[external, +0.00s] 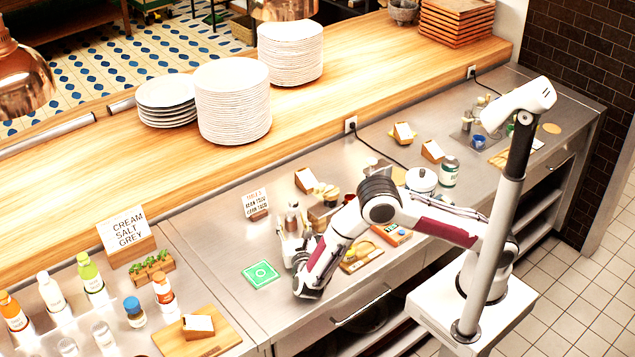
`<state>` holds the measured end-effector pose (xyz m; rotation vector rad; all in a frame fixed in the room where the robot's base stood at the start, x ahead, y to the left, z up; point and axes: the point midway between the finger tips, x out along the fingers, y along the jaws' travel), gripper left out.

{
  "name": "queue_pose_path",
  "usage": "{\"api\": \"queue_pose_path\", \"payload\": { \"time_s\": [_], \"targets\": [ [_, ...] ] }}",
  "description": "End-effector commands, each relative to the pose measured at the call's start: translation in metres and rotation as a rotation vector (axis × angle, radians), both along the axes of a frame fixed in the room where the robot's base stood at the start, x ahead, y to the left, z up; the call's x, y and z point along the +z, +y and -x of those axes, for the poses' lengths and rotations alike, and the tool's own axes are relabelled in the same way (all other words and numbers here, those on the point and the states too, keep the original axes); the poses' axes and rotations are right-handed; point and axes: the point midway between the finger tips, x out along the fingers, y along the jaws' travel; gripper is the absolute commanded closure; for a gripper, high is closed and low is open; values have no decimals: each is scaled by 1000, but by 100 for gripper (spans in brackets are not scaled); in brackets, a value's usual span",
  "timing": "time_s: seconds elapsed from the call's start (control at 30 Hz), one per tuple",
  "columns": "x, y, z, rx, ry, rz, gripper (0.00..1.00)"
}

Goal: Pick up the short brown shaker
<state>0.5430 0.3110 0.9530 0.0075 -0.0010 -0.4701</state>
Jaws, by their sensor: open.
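My gripper (299,262) is at the lower left end of my arm, low over the steel counter (225,240). It is open, and I see nothing held in it; its fingertips are small and partly hidden by my wrist. Small bottles with brownish tops (292,212) stand just behind it. A short brown item (331,196) stands a little right of them, close to my forearm. At this size I cannot tell which of these is the short brown shaker, and my arm hides part of that area.
A green card (261,274) lies left of my gripper. A wooden tray (361,258) and an orange box (392,234) are right of my forearm. A white pot (421,180) stands behind my arm. Several bottles (93,278) and a cutting board (197,335) are at left.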

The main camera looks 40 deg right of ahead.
Motion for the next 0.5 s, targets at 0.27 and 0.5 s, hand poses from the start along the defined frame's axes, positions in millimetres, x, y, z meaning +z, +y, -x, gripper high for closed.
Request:
{"api": "queue_pose_path", "payload": {
  "time_s": [0.27, 0.5],
  "targets": [
    [0, 0, 0, 0, 0, 0, 56],
    [0, 0, 0, 0, 0, 0, 96]
  ]
}}
